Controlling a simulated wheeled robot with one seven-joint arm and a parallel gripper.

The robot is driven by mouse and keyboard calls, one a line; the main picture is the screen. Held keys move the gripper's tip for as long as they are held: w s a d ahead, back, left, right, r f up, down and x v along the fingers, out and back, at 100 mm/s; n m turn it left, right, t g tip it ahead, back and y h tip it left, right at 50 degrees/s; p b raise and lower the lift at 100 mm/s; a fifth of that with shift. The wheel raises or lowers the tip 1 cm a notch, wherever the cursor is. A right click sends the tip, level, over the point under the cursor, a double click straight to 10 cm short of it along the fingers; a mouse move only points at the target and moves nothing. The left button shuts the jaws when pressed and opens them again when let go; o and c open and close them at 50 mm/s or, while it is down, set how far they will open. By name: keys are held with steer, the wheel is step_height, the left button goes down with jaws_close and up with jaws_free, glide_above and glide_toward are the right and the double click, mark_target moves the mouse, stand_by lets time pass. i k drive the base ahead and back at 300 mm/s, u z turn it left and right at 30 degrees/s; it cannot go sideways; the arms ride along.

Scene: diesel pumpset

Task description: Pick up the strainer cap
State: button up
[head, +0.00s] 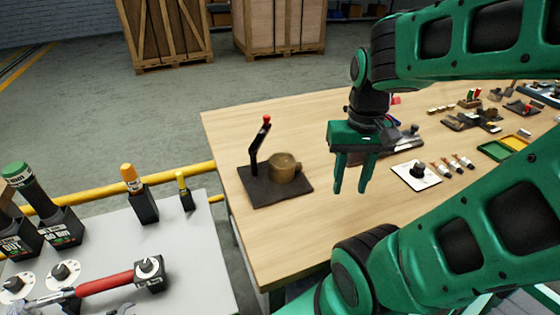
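A short round brass-brown part (284,167) with a small stub on its right side sits on a dark square mat (262,196) at the left end of the wooden table. It may be the strainer cap, but I cannot tell for sure. My gripper (350,187) points down, to the right of the brown part and above the table. Its two green fingers are apart with nothing between them. My arm hides part of the table on the right.
A black lever (255,148) with a red knob stands upright beside the brown part. A white plate with a dark knob (416,172) and several small tools lie to the right. A grey bench (190,250) holds bottles and a red-handled tool. The table's front middle is clear.

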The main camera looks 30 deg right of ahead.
mark_target(280, 160)
steer(key=u, duration=0.05)
steer(key=k, duration=0.5)
steer(key=u, duration=1.7)
steer(key=k, duration=1)
steer(key=z, duration=0.95)
steer(key=i, duration=1)
steer(key=u, duration=0.05)
